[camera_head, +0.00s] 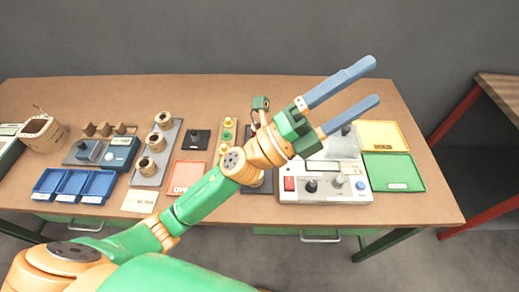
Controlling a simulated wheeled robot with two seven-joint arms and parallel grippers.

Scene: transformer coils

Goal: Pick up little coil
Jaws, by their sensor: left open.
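Three small copper-coloured coils stand in a row on a grey strip (170,150) on the left half of the table: a far coil (163,119), a middle coil (157,141) and a near coil (148,166). I cannot tell which one is the little coil. My left gripper (376,82) is open and empty, with its two blue fingers pointing up and right above the back right of the table. It is well to the right of the coils and apart from them. My left forearm hides part of the table's middle. My right gripper is not in view.
A grey control box (325,190) with knobs sits below my gripper. Yellow (383,136) and green (395,172) trays lie to its right. Blue bins (75,184), a blue device (119,153) and a red-edged tray (187,177) surround the coil strip. The table's back edge is mostly clear.

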